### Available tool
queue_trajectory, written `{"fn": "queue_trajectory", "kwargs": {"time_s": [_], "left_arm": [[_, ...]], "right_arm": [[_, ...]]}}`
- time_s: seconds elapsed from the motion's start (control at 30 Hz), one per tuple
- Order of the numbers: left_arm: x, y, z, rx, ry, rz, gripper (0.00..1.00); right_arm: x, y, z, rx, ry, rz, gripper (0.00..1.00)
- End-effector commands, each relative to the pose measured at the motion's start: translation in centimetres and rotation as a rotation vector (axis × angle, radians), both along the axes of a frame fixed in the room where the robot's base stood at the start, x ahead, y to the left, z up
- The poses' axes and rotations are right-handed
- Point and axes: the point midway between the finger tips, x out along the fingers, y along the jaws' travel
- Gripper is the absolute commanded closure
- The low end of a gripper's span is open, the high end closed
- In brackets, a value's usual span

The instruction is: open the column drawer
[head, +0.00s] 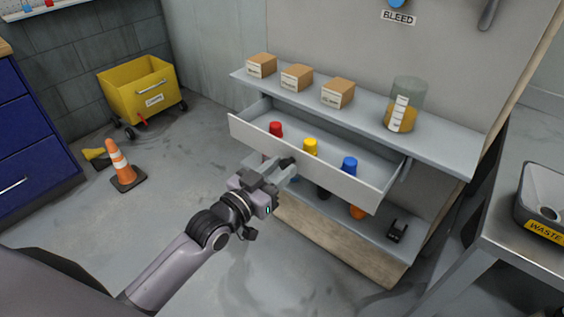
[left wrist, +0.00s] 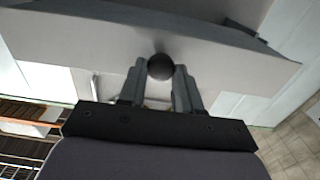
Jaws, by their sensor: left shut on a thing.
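The column drawer (head: 345,186) is a pale grey drawer under a shelf, and it stands pulled out. A red, a yellow and a blue object (head: 349,166) stand inside it. My left gripper (head: 287,170) is at the middle of the drawer front, shut on the dark round drawer knob (head: 290,162). In the left wrist view the black knob (left wrist: 160,67) sits between the two fingers (left wrist: 160,80), against the drawer front (left wrist: 80,45). My right gripper is in neither view.
The shelf (head: 440,140) above holds several cardboard boxes (head: 297,77) and a glass jar (head: 405,104). A lower shelf (head: 380,232) is below the drawer. A steel bench with a waste bin (head: 545,200) is at right. An orange cone (head: 121,165) and yellow cart (head: 145,92) stand at left on open floor.

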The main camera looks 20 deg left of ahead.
Motion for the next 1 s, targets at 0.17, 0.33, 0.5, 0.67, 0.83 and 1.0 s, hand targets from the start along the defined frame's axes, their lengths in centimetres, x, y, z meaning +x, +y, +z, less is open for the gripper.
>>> {"fn": "queue_trajectory", "kwargs": {"time_s": [0.17,0.33,0.5,0.67,0.83,1.0], "left_arm": [[-0.1,0.0,0.0,-0.001,0.000,0.000,1.00],[-0.1,0.0,0.0,0.000,0.000,0.000,0.64],[-0.1,0.0,0.0,0.000,0.000,0.000,0.43],[-0.1,0.0,0.0,0.000,-0.001,0.000,0.43],[-0.9,0.4,0.0,0.000,0.000,0.000,0.43],[-3.0,1.1,-0.1,0.002,0.002,0.000,0.43]], "right_arm": [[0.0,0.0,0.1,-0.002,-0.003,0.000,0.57],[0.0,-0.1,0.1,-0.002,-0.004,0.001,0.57],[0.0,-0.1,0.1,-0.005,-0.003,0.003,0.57],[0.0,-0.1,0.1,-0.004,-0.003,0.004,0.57],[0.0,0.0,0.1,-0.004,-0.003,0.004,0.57],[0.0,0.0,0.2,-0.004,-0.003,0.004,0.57]]}}
